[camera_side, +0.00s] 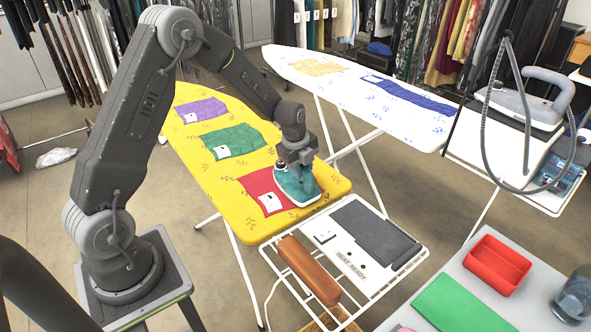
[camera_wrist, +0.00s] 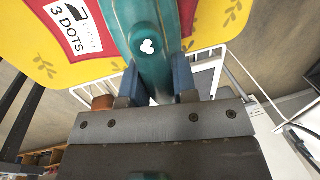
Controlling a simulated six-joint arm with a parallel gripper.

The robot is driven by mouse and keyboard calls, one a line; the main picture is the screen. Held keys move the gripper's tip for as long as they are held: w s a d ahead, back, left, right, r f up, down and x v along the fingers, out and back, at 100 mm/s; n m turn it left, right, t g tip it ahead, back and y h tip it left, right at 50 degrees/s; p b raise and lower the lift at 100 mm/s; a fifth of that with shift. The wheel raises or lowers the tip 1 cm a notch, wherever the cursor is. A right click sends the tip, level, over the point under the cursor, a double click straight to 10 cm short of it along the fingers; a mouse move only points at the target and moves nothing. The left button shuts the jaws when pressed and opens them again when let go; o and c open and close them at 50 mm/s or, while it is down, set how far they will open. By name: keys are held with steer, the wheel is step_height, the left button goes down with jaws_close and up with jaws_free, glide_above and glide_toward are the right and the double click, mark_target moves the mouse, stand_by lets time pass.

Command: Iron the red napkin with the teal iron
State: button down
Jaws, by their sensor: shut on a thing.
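The teal iron (camera_side: 297,190) is over the right part of the red napkin (camera_side: 254,184) on the yellow ironing board (camera_side: 200,170). I cannot tell whether its sole presses on the cloth. My gripper (camera_wrist: 157,84) is shut on the handle of the iron, which also shows in the wrist view (camera_wrist: 150,28) with a white three-lobed mark. The napkin's left part is bare and looks flat. It carries a white label (camera_side: 269,202), which reads "3 DOTS" beside an iron symbol in the wrist view (camera_wrist: 74,24). The iron hides the napkin's right part.
Green (camera_side: 234,142) and purple (camera_side: 202,110) napkins lie farther along the yellow board. A white wire rack (camera_side: 408,262) with a dark pad (camera_side: 374,233) adjoins its near end. A white board (camera_side: 345,85) and another iron (camera_side: 524,105) stand right. A red tray (camera_side: 497,265) is front right.

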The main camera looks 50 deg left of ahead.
steer(key=shift+w+a, duration=0.15)
steer(key=shift+w, duration=0.05)
steer(key=shift+s+a+f, duration=0.1)
steer(key=shift+a, duration=6.15)
steer(key=shift+w, duration=2.75)
steer(key=shift+d, duration=6.5)
step_height(320, 180, up, 9)
steer(key=shift+f, duration=0.2)
steer(key=shift+a, duration=0.1)
